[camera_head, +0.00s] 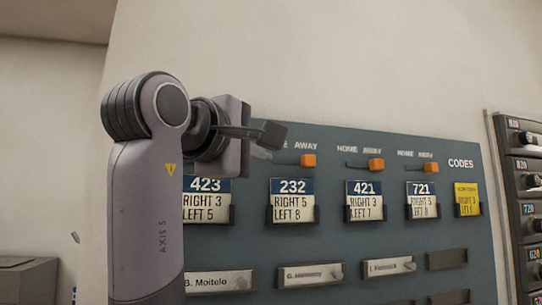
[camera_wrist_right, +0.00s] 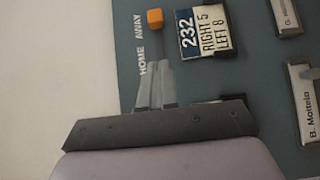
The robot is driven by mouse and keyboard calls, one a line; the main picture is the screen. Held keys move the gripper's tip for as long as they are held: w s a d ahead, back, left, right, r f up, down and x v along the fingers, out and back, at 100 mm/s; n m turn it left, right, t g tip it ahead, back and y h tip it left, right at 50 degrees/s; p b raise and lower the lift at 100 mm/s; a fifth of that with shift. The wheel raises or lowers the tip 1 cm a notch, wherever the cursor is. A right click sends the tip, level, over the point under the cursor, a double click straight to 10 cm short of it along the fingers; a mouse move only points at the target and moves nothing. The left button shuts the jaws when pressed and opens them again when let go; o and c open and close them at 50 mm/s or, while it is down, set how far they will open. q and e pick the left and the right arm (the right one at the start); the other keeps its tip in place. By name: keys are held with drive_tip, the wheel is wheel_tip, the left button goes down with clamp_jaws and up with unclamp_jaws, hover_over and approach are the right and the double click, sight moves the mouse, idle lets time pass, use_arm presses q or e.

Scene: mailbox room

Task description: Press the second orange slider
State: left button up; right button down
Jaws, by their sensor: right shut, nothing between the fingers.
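The orange slider above label 232 (camera_head: 308,160) is on the blue-grey panel, under the word AWAY. It also shows in the right wrist view (camera_wrist_right: 155,19), at the AWAY end of its slot. Two more orange sliders, above 421 (camera_head: 376,165) and above 721 (camera_head: 431,168), also sit at their right ends. My right gripper (camera_head: 272,135) is shut and empty, in front of the panel just left of the 232 slider. In the right wrist view its fingertips (camera_wrist_right: 158,66) point at that slider from the HOME side, with a visible gap. The area above label 423 is hidden behind my gripper.
Number cards 423 (camera_head: 206,201), 232 (camera_head: 291,201), 421 (camera_head: 364,202) and 721 (camera_head: 422,201) sit in holders below the sliders. A yellow card (camera_head: 466,199) is under CODES. Dark mailboxes (camera_head: 525,210) stand at the right. The wall above the panel is bare.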

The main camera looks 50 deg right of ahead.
drive_tip(key=v, duration=0.5)
drive_tip(key=shift+s+a, duration=0.1)
drive_tip(key=shift+a, duration=0.3)
drive_tip(key=shift+f, duration=0.1)
